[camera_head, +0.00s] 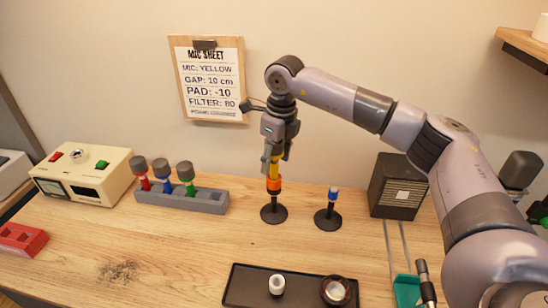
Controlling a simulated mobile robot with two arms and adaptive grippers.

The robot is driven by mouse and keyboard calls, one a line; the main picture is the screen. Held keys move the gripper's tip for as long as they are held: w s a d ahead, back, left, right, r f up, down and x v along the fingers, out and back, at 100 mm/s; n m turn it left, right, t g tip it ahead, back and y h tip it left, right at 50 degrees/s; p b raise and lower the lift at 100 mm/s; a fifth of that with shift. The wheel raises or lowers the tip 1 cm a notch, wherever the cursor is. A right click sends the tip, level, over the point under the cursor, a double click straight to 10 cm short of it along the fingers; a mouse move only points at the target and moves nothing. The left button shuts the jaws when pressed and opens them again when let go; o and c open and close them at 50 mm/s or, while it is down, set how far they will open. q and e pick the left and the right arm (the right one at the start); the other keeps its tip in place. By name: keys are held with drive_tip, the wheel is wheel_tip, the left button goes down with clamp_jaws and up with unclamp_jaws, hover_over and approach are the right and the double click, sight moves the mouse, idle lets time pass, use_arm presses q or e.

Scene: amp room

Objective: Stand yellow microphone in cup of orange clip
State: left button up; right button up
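The yellow microphone (274,167) is upright, with its lower end at the orange clip (273,185) on a black round-base stand (273,213). I cannot tell how deep its end sits in the cup. My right gripper (276,154) points down from above, directly over the stand, with its fingers around the microphone's upper part. The fingers hide the microphone's head. My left gripper is not in view.
A second stand with a blue clip (333,195) is close on the right. A grey rack (183,200) with several microphones stands left. A black tray (248,285) lies in front, and a dark speaker box (397,188) stands right. Bare wood lies between rack and tray.

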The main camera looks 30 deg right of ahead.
drive_tip(key=shift+o, duration=0.5)
drive_tip(key=shift+r, duration=0.1)
drive_tip(key=r, duration=0.7)
drive_tip(key=s+r, duration=0.1)
drive_tip(key=r, duration=0.3)
drive_tip(key=shift+s+d+r, duration=0.1)
drive_tip(key=shift+d+r, duration=0.25)
drive_tip(key=shift+d, duration=0.05)
